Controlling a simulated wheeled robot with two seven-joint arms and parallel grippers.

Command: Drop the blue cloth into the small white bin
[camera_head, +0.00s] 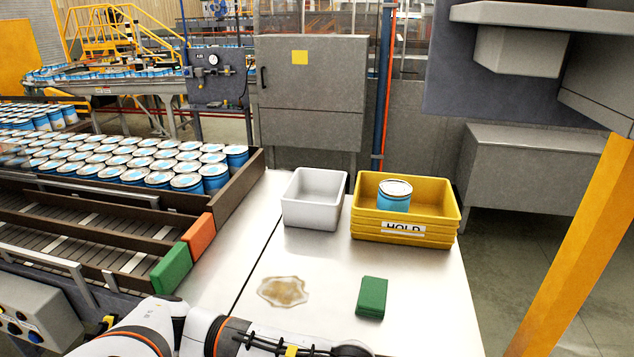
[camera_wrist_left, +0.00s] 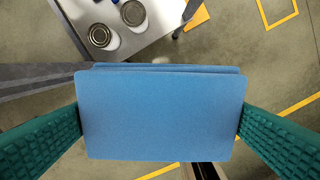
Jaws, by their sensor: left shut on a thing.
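A folded blue cloth (camera_wrist_left: 160,115) fills the middle of the left wrist view. My left gripper (camera_wrist_left: 162,128) is shut on it, with a green ridged finger at each side edge. Grey floor shows behind the cloth there. In the head view, my left arm crosses the bottom edge; its fingers and the cloth are out of that picture. The small white bin (camera_head: 311,214) stands upright on the light table, left of the yellow bin. The part of its inside that shows looks empty. My right gripper is in neither view.
A yellow HOLD bin (camera_head: 440,232) with a blue can (camera_head: 394,196) stands right of the white bin. A brown spill (camera_head: 284,291) and a green pad (camera_head: 372,297) lie nearer on the table (camera_head: 325,262). A conveyor of cans (camera_head: 130,160) runs along the left.

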